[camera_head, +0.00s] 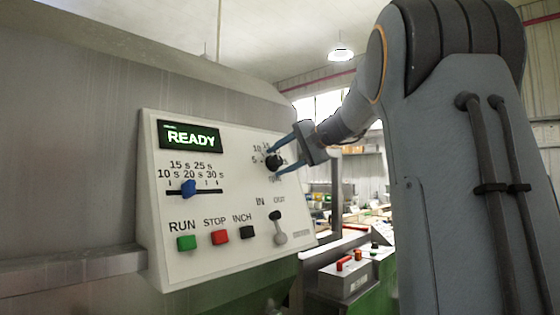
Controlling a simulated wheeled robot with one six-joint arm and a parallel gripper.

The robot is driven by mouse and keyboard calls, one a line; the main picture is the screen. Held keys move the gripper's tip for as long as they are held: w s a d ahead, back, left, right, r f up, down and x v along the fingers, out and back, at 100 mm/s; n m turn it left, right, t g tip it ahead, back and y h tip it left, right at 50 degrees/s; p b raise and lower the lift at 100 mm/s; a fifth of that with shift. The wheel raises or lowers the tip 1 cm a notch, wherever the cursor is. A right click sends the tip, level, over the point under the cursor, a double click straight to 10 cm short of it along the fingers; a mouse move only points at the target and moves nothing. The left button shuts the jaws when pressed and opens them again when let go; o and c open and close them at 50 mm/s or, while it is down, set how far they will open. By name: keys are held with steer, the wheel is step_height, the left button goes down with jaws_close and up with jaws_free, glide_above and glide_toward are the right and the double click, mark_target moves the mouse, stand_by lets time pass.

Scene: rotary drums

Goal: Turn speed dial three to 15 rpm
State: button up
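The black round speed dial (275,162) is at the upper right of the light control panel, with small scale numbers around it; 10 and 5 show on its left side. My gripper (272,163) reaches in from the right, with one blue finger above the dial and one below it. The fingers are spread on either side of the knob, and I see no clear contact. The dial's pointer and the numbers on its right are too small or hidden behind the fingers to read. No number three label is legible.
The panel (160,265) has a green READY display (190,136), a blue slider (188,188), green RUN (186,242), red STOP (220,237) and black INCH (248,232) buttons, and an IN/OUT lever (279,228) below the dial. Another control box (345,280) stands farther right.

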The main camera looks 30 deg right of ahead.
steer(key=b+v, duration=0.2)
steer(key=v, duration=0.6)
stand_by(0.7)
